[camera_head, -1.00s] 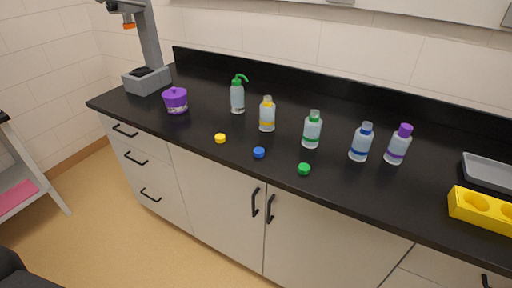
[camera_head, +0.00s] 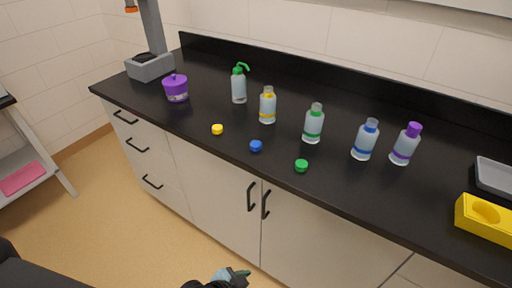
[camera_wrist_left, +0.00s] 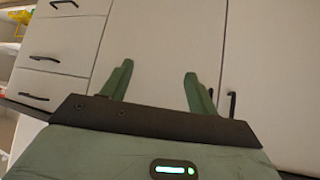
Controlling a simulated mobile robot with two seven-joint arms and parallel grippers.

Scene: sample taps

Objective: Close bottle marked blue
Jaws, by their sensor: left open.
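The blue-marked bottle (camera_head: 365,141) stands upright on the black counter, with a blue band and a blue ring at its neck. The blue cap (camera_head: 256,146) lies on the counter near its front edge, left of that bottle and apart from it. My left gripper (camera_head: 236,276) shows at the bottom of the head view, low in front of the cabinets and well away from bottle and cap. In the left wrist view its two green fingers (camera_wrist_left: 158,86) are spread apart with nothing between them. My right gripper is not in view.
A yellow cap (camera_head: 217,129) and a green cap (camera_head: 301,165) lie either side of the blue cap. Yellow-banded (camera_head: 268,106), green-banded (camera_head: 313,124) and purple-capped (camera_head: 405,145) bottles stand behind. A wash bottle (camera_head: 239,86), purple jar (camera_head: 176,89), yellow rack (camera_head: 484,219) and grey tray (camera_head: 494,177) flank them.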

